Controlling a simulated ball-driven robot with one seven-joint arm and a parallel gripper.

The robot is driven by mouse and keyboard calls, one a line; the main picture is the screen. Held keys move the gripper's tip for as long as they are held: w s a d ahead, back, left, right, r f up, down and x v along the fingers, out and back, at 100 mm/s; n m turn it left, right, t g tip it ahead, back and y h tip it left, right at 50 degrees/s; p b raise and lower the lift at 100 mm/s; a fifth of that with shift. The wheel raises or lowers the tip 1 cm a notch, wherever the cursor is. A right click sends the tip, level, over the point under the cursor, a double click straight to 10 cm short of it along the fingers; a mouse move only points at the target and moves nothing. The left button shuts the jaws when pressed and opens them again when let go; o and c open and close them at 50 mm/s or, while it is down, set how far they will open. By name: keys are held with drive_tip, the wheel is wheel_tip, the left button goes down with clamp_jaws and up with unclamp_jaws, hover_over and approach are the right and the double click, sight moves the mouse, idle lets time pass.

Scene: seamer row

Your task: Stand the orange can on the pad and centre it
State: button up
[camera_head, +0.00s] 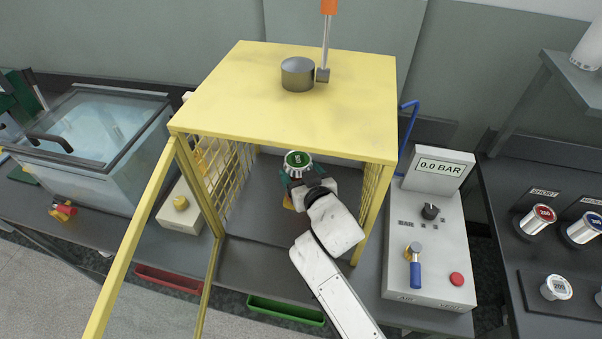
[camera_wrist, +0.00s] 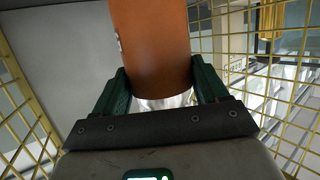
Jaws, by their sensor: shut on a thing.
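The orange can (camera_wrist: 158,40) is between the green fingers of my gripper (camera_wrist: 165,90) in the wrist view. Its orange side runs up out of the picture, and a bright silvery part shows low between the fingers. In the head view my gripper (camera_head: 288,180) is inside the yellow guard cage (camera_head: 280,105), above its grey floor. A round green face with a pale rim (camera_head: 299,159) shows at the fingers; I cannot tell whether it is the can's end. Most of the can is hidden there. I cannot make out the pad.
The cage's mesh side walls (camera_head: 224,180) stand close on either side, and its door frame (camera_head: 130,240) is open at the left. A control box (camera_head: 430,240) reading 0.0 BAR stands right. Other cans (camera_head: 537,220) are on the right bench. A glass-lidded tank (camera_head: 90,140) stands left.

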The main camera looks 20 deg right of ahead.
drive_tip(key=shift+w+d+f, duration=0.1)
drive_tip(key=shift+w+f, duration=0.1)
drive_tip(key=shift+f, duration=0.1)
drive_tip(key=shift+f, duration=0.15)
drive_tip(key=o, duration=1.5)
drive_tip(key=shift+o, duration=0.2)
drive_tip(key=v, duration=0.7)
drive_tip(key=shift+s+r, duration=0.25)
drive_tip(key=shift+s, duration=0.05)
